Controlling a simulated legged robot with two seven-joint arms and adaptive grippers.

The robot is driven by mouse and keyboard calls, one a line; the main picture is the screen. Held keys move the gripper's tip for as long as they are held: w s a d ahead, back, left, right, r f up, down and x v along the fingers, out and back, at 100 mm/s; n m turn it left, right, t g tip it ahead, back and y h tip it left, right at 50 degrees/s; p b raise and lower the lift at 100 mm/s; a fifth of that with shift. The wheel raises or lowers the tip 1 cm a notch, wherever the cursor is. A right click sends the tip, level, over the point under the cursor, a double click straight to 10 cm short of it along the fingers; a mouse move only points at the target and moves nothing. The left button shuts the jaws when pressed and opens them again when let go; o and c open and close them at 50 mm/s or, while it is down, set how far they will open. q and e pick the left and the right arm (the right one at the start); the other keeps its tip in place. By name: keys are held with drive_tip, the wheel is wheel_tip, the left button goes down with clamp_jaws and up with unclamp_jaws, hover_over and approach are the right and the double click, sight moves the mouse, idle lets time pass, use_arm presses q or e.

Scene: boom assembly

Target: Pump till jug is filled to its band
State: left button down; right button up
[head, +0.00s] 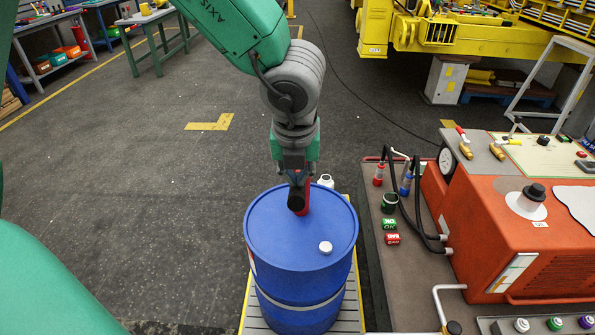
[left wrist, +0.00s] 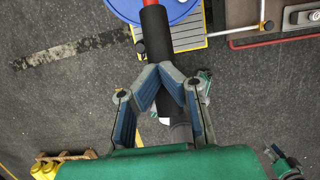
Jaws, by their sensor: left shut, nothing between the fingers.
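A blue drum (head: 285,232) stands upright on a grey and yellow slatted platform. A red pump part (head: 306,192) with a black end rises at its top, partly hidden by my gripper. My left gripper (head: 297,178) is above the drum, shut and empty. In the left wrist view, the left gripper (left wrist: 157,72) has its fingertips together beside or over a black handle grip (left wrist: 158,38); I cannot tell whether they touch it. A small white object (head: 326,180), perhaps the jug, shows behind the drum. Its band and fill level cannot be made out. My right gripper does not show.
A white cap (head: 325,247) sits on the drum lid. An orange machine (head: 490,215) with hoses and a gauge stands close on the right. A yellow frame (head: 455,35) is at the back right, a green bench (head: 150,18) at the back left. The floor left of the drum is clear.

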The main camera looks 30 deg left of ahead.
use_arm(q)
drive_tip(key=s+d+f+b+x, duration=0.1)
drive_tip(key=s+d+b+x, duration=0.15)
drive_tip(key=b+x, duration=1.1)
drive_tip(key=r+p, duration=0.6)
drive_tip(key=p, duration=0.1)
drive_tip(key=r+p, duration=0.7)
drive_tip(key=a+r+p, duration=0.1)
drive_tip(key=r+p, duration=0.6)
drive_tip(key=p, duration=0.1)
drive_tip(key=shift+s, duration=0.15)
drive_tip(key=shift+f, duration=0.25)
drive_tip(key=s+d+f+b+x, duration=0.1)
drive_tip(key=s+b+x, duration=0.1)
drive_tip(key=b+x, duration=0.75)
drive_tip(key=s+d+b+x, duration=0.1)
drive_tip(key=s+b+x, duration=0.1)
drive_tip(key=b+x, duration=0.75)
drive_tip(key=w+p+v, duration=0.1)
drive_tip(key=p+v, duration=0.5)
drive_tip(key=w+a+p+v, duration=0.1)
drive_tip(key=p+v, duration=0.5)
drive_tip(key=w+a+r+p+v, duration=0.1)
drive_tip(key=w+p+v, duration=0.1)
drive_tip(key=p+v, duration=0.4)
drive_tip(key=shift+s+r+p, duration=0.1)
drive_tip(key=shift+r+p, duration=0.25)
drive_tip(key=shift+p, duration=0.2)
drive_tip(key=shift+r, duration=0.25)
